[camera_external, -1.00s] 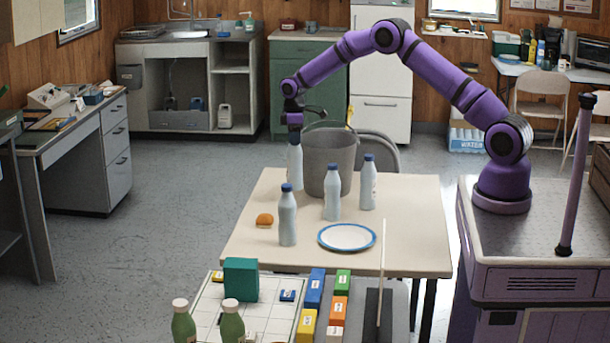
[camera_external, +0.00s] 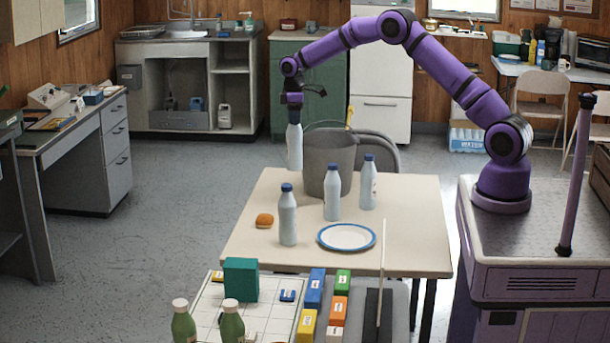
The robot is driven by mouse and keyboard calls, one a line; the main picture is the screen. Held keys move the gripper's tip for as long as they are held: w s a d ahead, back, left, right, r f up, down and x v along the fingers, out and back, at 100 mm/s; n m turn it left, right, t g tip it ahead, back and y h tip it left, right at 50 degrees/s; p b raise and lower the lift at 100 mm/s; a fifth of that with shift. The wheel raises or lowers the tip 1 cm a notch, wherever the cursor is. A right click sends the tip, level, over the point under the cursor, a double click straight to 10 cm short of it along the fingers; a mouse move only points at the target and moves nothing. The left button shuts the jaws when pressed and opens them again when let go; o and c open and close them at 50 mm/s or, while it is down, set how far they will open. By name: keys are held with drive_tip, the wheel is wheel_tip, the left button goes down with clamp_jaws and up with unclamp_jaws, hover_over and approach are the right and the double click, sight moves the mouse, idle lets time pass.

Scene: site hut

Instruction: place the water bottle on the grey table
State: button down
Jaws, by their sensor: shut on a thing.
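My gripper (camera_external: 294,108) is shut on the top of a pale blue water bottle (camera_external: 295,150). The bottle hangs upright above the far left part of the beige table, just left of the grey bucket. Three similar bottles with blue caps stand on the beige table: one front left (camera_external: 287,220), one in the middle (camera_external: 332,195) and one at the right (camera_external: 368,185). The grey table (camera_external: 399,300) is at the bottom of the view, in front of the beige one, and is partly cut off by the frame.
The beige table (camera_external: 415,235) also bears a bucket (camera_external: 322,170), a bread roll (camera_external: 264,220) and a blue-rimmed plate (camera_external: 346,237). Nearer stand a white gridded board (camera_external: 205,300), a teal block (camera_external: 241,279), several coloured boxes, two green bottles (camera_external: 183,322) and a thin upright rod (camera_external: 382,270).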

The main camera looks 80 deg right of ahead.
drive_tip(key=shift+r, duration=0.45)
drive_tip(key=shift+w+a+n, duration=0.15)
drive_tip(key=shift+w+a, duration=0.15)
drive_tip(key=shift+a, duration=0.3)
drive_tip(key=shift+w+a+n, duration=0.15)
drive_tip(key=shift+w+a, duration=0.1)
drive_tip(key=shift+a, duration=0.35)
drive_tip(key=w+a+n, duration=0.2)
drive_tip(key=a+n, duration=0.2)
drive_tip(key=a, duration=1.9)
drive_tip(key=w+a+n, duration=0.3)
drive_tip(key=a+n, duration=0.2)
drive_tip(key=a, duration=1.7)
drive_tip(key=s+a+n, duration=0.2)
drive_tip(key=s+a, duration=0.2)
drive_tip(key=a, duration=0.7)
drive_tip(key=s+a+n, duration=0.2)
drive_tip(key=s+a, duration=0.3)
drive_tip(key=a, duration=0.5)
drive_tip(key=s+a+n, duration=0.5)
drive_tip(key=s+a, duration=1.2)
drive_tip(key=a, duration=0.4)
wheel_tip(320, 180, down, 15)
drive_tip(key=shift+d, duration=0.15)
drive_tip(key=shift+s+f, duration=0.1)
